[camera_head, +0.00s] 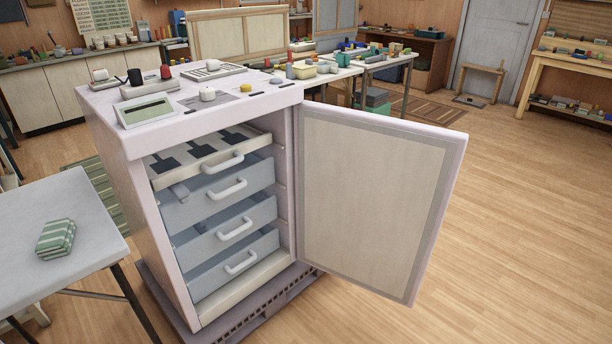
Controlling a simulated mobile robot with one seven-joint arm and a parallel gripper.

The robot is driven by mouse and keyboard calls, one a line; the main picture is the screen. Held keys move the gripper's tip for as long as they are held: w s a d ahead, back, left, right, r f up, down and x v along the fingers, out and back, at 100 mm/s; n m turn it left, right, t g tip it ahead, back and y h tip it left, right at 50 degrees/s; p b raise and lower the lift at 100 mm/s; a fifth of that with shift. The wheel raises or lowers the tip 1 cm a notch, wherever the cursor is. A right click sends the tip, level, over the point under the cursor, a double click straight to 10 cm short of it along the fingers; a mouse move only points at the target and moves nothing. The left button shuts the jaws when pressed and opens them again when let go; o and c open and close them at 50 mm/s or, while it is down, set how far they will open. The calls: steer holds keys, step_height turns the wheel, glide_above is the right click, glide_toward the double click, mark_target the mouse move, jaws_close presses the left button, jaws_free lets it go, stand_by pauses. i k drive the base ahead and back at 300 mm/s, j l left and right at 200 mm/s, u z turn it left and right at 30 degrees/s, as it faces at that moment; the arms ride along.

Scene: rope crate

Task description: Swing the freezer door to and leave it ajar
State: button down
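The freezer (139,208) is a white upright cabinet on a dark pallet-like base, a little left of the middle of the view. Its door (376,200) stands wide open, hinged on the cabinet's right side and swung out to the right. The door's inner face is a pale panel with a grey border. Inside the freezer are several pale blue-grey drawers (221,192) with white handles, below a patterned top shelf. The door's outer face and any handle on it are hidden. My gripper is not in view.
A light table (45,235) with a green striped folded cloth (56,238) stands at the left, close to the freezer. Small items and a tray-like box (148,111) lie on the freezer top. Wooden floor (510,230) is clear to the right of the door.

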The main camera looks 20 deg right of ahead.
mark_target(374, 193)
steer(key=i+l+u, duration=0.15)
steer(key=l, duration=0.65)
steer(key=l+u, duration=0.1)
steer(key=l, duration=0.75)
steer(key=l+u, duration=0.2)
steer(key=l, duration=0.3)
steer(key=k+l+u, duration=0.15)
steer(key=l, duration=0.35)
steer(key=l+u, duration=0.2)
steer(key=l, duration=0.3)
steer(key=k+l+u, duration=0.15)
steer(key=l, duration=0.3)
steer(key=l+u, duration=0.1)
steer(key=l, duration=0.25)
steer(key=k+l+u, duration=0.15)
steer(key=l, duration=0.2)
steer(key=k+l+u, duration=0.1)
steer(key=l, duration=0.2)
steer(key=l+u, duration=0.1)
steer(key=l, duration=0.55)
steer(key=k+l+u, duration=0.15)
steer(key=l, duration=0.5)
steer(key=l+u, duration=0.1)
steer(key=l, duration=0.55)
